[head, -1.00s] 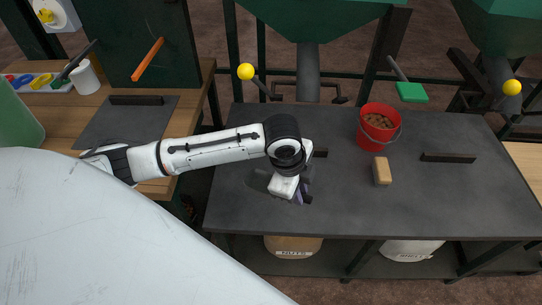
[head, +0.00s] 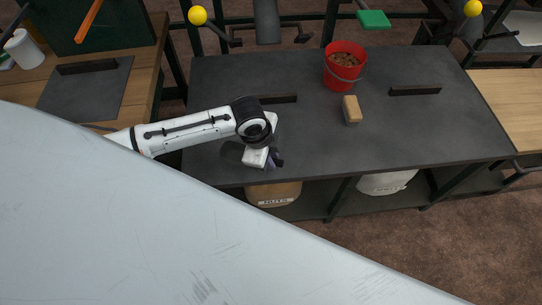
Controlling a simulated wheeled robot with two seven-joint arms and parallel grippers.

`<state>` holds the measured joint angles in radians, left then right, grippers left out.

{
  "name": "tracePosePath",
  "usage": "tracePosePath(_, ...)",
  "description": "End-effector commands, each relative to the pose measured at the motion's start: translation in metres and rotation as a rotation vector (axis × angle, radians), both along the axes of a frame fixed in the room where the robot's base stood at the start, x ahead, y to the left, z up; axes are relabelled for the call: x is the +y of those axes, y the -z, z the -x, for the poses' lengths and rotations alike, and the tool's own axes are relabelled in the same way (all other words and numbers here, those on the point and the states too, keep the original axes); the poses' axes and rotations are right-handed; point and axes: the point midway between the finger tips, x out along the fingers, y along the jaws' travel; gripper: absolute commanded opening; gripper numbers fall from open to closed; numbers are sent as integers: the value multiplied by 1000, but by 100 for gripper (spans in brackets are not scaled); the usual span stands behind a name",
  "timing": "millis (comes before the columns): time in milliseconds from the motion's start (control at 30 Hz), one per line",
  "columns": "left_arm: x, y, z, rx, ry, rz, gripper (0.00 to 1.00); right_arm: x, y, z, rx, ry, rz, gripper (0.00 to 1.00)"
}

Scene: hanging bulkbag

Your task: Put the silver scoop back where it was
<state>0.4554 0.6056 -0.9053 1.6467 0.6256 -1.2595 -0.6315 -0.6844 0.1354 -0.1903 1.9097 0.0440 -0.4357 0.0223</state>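I cannot make out the silver scoop for certain in the head view. My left gripper (head: 276,161) is low over the front left part of the dark table (head: 310,130), close to its front edge. Its fingers are small, dark and partly hidden by the white gripper body, so I cannot tell whether they are open or hold anything. My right gripper is not in view. A large pale, scratched surface very near the camera covers the lower left and hides what lies behind it.
A red bucket (head: 345,68) with brown contents and a wooden block (head: 351,108) stand on the table. Dark bars (head: 415,91) lie on it. A brown bag (head: 275,194) and a white bag (head: 388,182) are underneath. The table's right part is mostly clear.

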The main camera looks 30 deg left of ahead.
Motion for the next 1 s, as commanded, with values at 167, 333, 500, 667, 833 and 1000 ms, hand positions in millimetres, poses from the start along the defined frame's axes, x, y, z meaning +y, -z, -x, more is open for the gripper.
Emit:
tracePosePath(167, 0, 0, 0, 1, 0, 0, 35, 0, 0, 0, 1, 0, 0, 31)
tracePosePath(333, 0, 0, 0, 1, 0, 0, 35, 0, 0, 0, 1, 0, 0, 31)
tracePosePath(500, 0, -9, 1, -1, 0, 2, 35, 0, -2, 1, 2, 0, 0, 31)
tracePosePath(667, 3, -37, 8, -2, 2, 0, 35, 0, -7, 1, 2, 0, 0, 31)
tracePosePath(833, 7, -73, 16, -3, 2, 1, 35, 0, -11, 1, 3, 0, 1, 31)
tracePosePath(1000, 9, -102, 23, -2, 1, 0, 35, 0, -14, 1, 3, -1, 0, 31)
